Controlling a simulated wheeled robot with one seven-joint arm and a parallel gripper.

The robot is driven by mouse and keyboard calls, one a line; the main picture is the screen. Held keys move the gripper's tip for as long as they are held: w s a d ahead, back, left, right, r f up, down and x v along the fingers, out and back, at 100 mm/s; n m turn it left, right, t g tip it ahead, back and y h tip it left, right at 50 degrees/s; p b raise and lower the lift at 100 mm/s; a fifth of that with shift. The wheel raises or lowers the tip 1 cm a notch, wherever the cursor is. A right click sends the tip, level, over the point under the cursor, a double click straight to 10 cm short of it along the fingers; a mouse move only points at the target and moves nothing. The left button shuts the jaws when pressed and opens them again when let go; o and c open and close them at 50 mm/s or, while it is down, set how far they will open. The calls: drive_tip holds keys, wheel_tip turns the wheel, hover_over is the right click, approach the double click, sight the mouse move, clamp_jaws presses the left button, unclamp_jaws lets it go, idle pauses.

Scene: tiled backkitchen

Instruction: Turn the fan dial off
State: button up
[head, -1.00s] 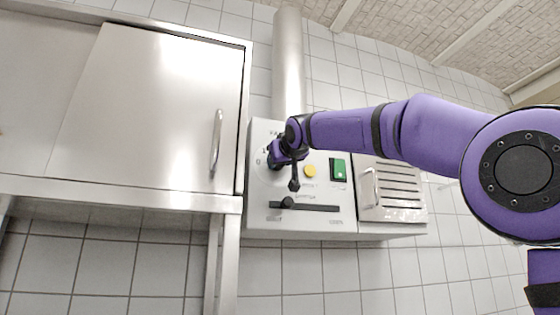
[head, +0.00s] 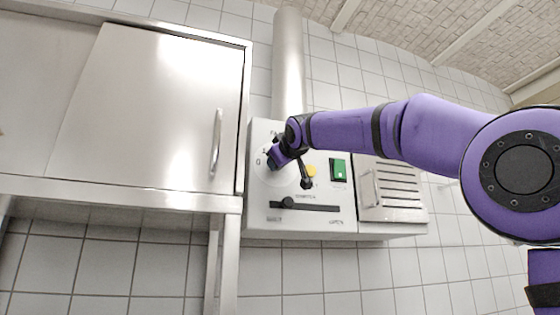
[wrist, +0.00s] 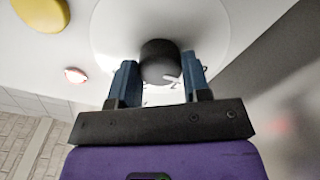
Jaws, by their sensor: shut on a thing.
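The fan dial (wrist: 159,62) is a dark round knob on a pale disc on the white control panel (head: 262,222). It shows between my fingers in the wrist view. In the head view my gripper (head: 276,160) is at the dial and mostly covers it; a "0" and a "1" show just left of it. My gripper, also in the wrist view (wrist: 160,85), is shut on the dial, one blue finger on each side. Which mark the dial points to is hidden.
On the panel are a yellow button (head: 311,170), a green switch (head: 338,170) and a slider (head: 304,206) below. A vented box with a handle (head: 390,188) adjoins on the right. A steel cabinet (head: 145,105) stands close on the left. A vertical duct (head: 288,65) rises above.

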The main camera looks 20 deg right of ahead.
drive_tip(key=o, duration=0.9)
drive_tip(key=s, duration=1)
drive_tip(key=shift+s, duration=0.4)
drive_tip(key=shift+f, duration=0.1)
drive_tip(key=s+d+f+m+g, duration=0.2)
drive_tip(key=s+f+g, duration=0.2)
drive_tip(key=s+f, duration=0.5)
drive_tip(key=s+d+f+m+g, duration=0.2)
drive_tip(key=s+f, duration=0.6)
drive_tip(key=f, duration=1.7)
drive_tip(key=s+d+f+m+g, duration=0.3)
drive_tip(key=s+f+g, duration=0.3)
drive_tip(key=f, duration=1.1)
drive_tip(key=shift+s+f+g, duration=0.15)
drive_tip(key=shift+s+g, duration=0.25)
drive_tip(key=shift+s, duration=1.45)
